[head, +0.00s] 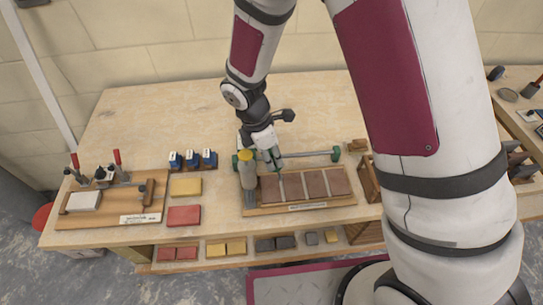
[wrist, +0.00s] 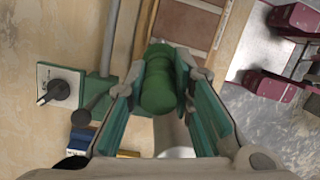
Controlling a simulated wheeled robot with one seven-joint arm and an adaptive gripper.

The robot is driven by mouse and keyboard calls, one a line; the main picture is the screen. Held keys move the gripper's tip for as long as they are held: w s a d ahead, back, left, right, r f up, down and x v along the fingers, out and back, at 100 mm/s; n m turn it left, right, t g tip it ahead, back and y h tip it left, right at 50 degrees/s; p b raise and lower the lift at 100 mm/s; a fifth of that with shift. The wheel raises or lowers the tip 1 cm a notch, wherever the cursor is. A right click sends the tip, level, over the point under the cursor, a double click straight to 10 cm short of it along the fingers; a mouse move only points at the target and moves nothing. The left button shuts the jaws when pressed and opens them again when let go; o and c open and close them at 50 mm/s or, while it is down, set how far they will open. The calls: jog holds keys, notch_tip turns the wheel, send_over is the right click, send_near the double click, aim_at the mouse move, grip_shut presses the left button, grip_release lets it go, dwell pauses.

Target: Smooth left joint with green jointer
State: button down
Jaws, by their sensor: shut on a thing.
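My gripper (head: 272,160) is over the back edge of the tile board (head: 300,207), near its left half. In the wrist view my gripper (wrist: 163,78) is shut on the rounded green handle of the jointer (wrist: 158,88). The jointer's working end is hidden in both views. Brown tiles (head: 315,184) lie in a row on the board with pale joints between them. The left joint (head: 281,187) is just in front of my fingers. I cannot tell whether the tool touches it.
A grey bottle with a yellow cap (head: 248,172) stands at the board's left end. A grey bar with green ends (head: 310,155) runs behind the board. Blue containers (head: 192,159), a yellow block (head: 186,187) and a red block (head: 184,215) are to the left. The bench back is clear.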

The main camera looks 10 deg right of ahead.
jog(key=shift+w+f, duration=0.1)
jog(key=shift+w, duration=0.5)
jog(key=shift+b, duration=0.3)
jog(key=shift+r, duration=0.25)
jog(key=shift+d+p+v, duration=0.25)
jog(key=shift+p+v, duration=0.1)
jog(key=shift+v, duration=0.7)
jog(key=shift+d+p+v, duration=0.25)
jog(key=shift+p+v, duration=0.05)
jog(key=shift+v, duration=0.8)
jog(key=shift+d+p+v, duration=0.2)
jog(key=shift+p+v, duration=0.15)
jog(key=shift+v, duration=0.7)
jog(key=shift+r, duration=0.2)
jog(key=shift+d, duration=0.1)
